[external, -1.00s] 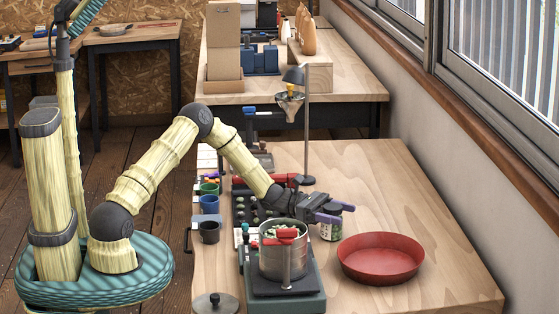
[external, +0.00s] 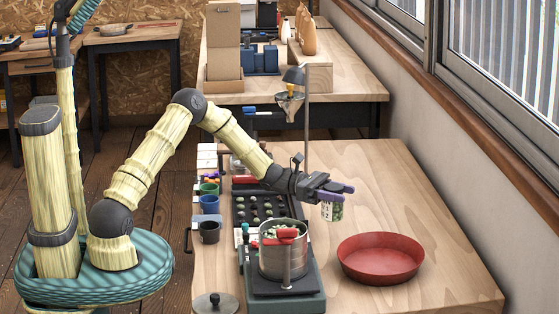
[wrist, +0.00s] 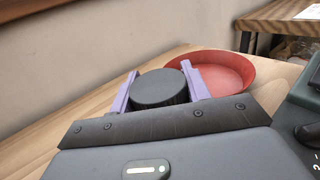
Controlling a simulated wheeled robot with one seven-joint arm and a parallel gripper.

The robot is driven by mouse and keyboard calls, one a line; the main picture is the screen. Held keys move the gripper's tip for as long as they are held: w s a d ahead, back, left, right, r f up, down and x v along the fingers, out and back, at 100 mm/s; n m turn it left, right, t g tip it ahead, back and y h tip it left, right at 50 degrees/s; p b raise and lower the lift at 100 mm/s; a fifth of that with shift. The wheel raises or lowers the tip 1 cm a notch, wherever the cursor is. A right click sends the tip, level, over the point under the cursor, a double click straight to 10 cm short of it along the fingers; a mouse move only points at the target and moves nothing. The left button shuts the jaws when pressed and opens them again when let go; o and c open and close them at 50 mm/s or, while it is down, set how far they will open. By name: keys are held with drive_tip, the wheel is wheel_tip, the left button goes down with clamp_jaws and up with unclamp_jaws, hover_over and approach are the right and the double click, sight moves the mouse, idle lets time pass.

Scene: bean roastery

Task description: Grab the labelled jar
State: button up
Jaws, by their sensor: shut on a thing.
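The labelled jar (external: 331,211) is small, with green contents and a pale label. Its dark lid (wrist: 159,88) shows between the purple fingers in the wrist view. My gripper (external: 337,190) is shut on the jar near its top. In the external view the jar hangs upright from the fingers, and looks raised above the wooden table. The fingers hide the jar's upper part in the external view; in the wrist view only the lid shows.
A red round pan (external: 381,259) lies on the table, right and in front of the jar. A metal pot (external: 283,256) stands on a dark green scale-like base at the left front. A thin stand pole (external: 307,130) rises behind my gripper.

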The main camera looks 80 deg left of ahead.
drive_tip(key=shift+r, duration=2)
drive_tip(key=shift+r, duration=0.1)
